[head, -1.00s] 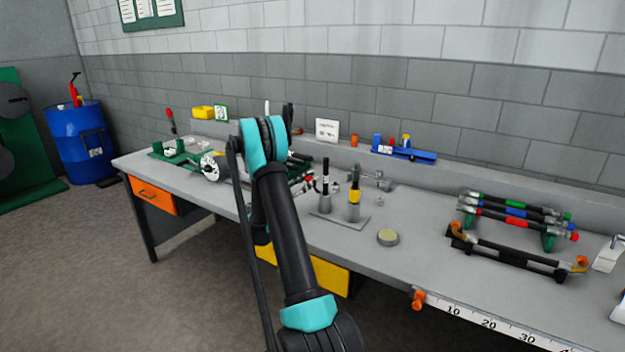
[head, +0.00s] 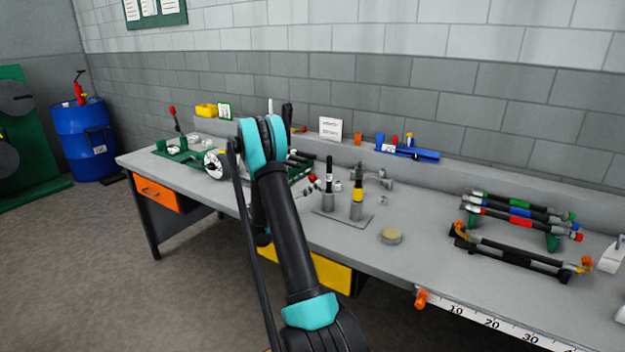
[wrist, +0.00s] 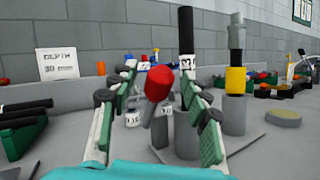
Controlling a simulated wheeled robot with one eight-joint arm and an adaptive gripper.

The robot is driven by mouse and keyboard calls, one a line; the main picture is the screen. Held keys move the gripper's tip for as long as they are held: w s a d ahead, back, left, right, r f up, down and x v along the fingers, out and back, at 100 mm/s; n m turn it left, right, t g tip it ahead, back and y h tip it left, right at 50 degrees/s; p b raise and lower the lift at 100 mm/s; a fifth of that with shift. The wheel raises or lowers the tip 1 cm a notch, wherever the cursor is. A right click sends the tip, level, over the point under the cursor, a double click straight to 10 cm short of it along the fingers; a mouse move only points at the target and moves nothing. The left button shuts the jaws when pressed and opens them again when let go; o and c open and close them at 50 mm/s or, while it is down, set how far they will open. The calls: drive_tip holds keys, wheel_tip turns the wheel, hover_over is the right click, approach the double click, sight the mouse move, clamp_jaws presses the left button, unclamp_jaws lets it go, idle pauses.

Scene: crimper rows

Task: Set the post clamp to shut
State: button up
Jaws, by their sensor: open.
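A red-capped grey handle (wrist: 158,88), which looks like the lever of the post clamp, stands tilted between my fingers in the wrist view. Its red tip also shows beside my arm in the head view (head: 313,178). My gripper (wrist: 159,74) is open, with a green-padded finger on each side of the handle; I cannot tell whether either touches it. The handle's lower end and the clamp's jaw are not clearly seen. A black-topped post (head: 329,180) and a yellow-banded post (head: 356,200) stand just right of it. In the head view my arm mostly hides the gripper.
The posts stand on a thin grey plate (head: 325,216). A round pale-topped disc (head: 391,236) lies to the right, with a rack of coloured bars (head: 515,212) farther right. A white card (head: 330,128) stands at the back. The bench front has bare room.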

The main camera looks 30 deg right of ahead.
drive_tip(key=v, duration=1)
drive_tip(key=shift+a, duration=0.2)
